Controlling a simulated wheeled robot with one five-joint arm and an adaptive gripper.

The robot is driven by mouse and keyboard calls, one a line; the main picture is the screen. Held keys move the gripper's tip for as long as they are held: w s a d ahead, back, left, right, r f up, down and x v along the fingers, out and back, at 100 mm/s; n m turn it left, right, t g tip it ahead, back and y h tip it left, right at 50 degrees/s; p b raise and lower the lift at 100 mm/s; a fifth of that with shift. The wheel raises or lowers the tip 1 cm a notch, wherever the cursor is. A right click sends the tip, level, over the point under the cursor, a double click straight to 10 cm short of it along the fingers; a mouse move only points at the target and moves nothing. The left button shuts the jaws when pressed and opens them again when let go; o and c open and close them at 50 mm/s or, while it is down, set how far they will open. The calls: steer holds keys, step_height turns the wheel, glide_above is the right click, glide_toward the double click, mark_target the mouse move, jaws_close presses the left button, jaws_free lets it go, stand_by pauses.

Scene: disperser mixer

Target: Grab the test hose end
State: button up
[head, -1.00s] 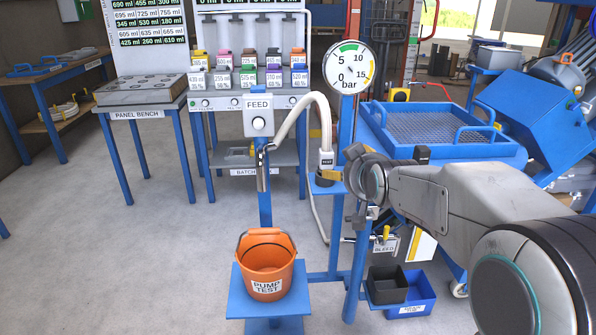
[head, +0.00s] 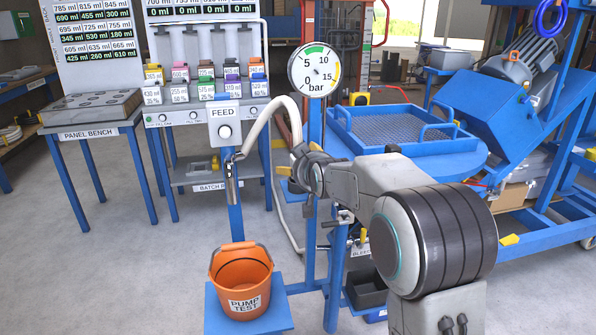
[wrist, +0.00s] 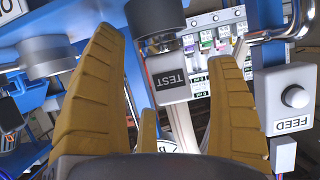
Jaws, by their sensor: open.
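The test hose end shows in the wrist view as a pale block with a black TEST label (wrist: 170,78) and a dark round cap above it. It sits between the two tan fingers of my gripper (wrist: 163,50), which are spread with a visible gap on each side of the block. In the head view my gripper (head: 297,170) is beside the blue post and hides the hose end. The white hose (head: 268,112) arches up and over toward the FEED post.
The FEED box (head: 224,123) is left of my gripper, above the orange PUMP TEST bucket (head: 241,280). The pressure gauge (head: 314,70) stands above my gripper. A blue tray (head: 395,128) is to the right. Open floor lies at the left.

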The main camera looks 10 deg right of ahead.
steer(key=shift+w+f, duration=0.15)
steer(key=shift+w, duration=0.2)
steer(key=c, duration=1.4)
steer(key=shift+c, duration=0.2)
steer(key=shift+r, duration=0.2)
